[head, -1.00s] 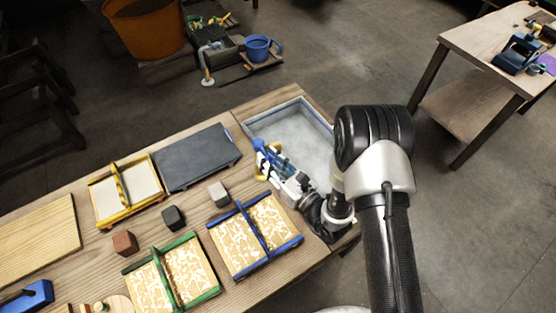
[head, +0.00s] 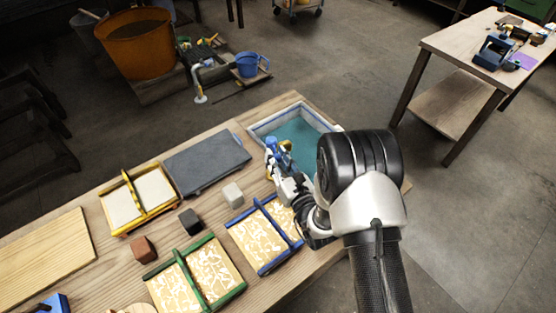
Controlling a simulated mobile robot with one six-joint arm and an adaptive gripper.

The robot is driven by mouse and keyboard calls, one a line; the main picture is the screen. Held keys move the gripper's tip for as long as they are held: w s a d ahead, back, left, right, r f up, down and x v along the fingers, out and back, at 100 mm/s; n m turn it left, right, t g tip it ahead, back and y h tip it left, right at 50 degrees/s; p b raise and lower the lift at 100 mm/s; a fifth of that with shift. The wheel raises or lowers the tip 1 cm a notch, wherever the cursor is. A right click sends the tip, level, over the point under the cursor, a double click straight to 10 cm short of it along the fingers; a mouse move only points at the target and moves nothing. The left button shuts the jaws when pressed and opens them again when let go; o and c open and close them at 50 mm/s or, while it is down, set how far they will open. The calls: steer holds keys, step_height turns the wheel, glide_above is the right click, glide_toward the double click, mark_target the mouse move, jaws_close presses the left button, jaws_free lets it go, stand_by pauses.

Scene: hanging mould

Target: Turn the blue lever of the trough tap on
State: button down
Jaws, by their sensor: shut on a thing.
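The trough (head: 304,128) is a light-rimmed basin let into the far right end of the bench, with teal water showing in it. At its near left edge is a small blue part (head: 271,146), which I take for the blue lever of the tap. My gripper (head: 276,155) is at this blue part and shut on it. The fingers and arm hide most of the tap's body, and the lever's exact angle is hard to tell.
A blue-handled mould (head: 242,240) and a green-handled mould (head: 208,246) lie on the bench left of my arm. A yellow-handled frame (head: 118,211), a dark slab (head: 200,184) and several small blocks stand farther left. A side table (head: 444,55) stands at the right.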

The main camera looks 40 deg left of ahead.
steer(key=c, duration=1.3)
jaws_free()
steer(key=v, duration=1.2)
